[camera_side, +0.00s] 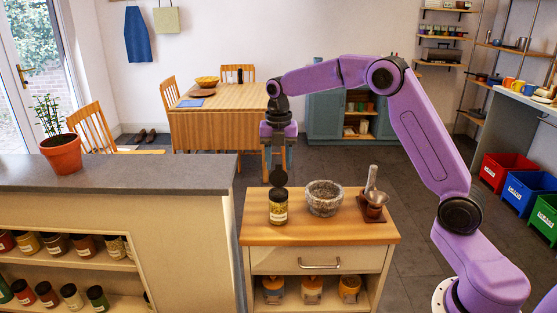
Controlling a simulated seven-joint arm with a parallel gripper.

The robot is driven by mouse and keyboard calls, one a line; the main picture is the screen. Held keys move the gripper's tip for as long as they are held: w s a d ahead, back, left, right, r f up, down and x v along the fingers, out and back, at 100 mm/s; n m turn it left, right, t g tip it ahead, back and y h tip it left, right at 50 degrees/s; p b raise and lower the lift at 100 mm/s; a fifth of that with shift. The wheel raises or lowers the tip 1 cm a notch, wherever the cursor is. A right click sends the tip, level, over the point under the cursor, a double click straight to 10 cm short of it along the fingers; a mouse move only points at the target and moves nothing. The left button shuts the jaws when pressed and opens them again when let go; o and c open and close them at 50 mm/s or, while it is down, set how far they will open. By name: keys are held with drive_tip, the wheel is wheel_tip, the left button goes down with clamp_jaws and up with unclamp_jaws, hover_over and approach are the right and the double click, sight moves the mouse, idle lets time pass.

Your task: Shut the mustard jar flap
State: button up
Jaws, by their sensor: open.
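The mustard jar (278,211) stands upright near the left side of the wooden cabinet top. It is a small jar with yellowish contents and a dark rim. Its round dark flap (278,177) stands raised above the jar mouth, so the jar is open. My gripper (279,165) points down directly above the jar, its fingers apart near the top of the flap. I cannot tell whether a finger touches the flap.
A grey stone mortar (324,199) stands close to the right of the jar. A grey counter (130,172) with a potted plant (62,152) lies left. The cabinet top's front strip is clear.

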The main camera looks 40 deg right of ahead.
clamp_jaws()
drive_tip(key=shift+s, duration=0.1)
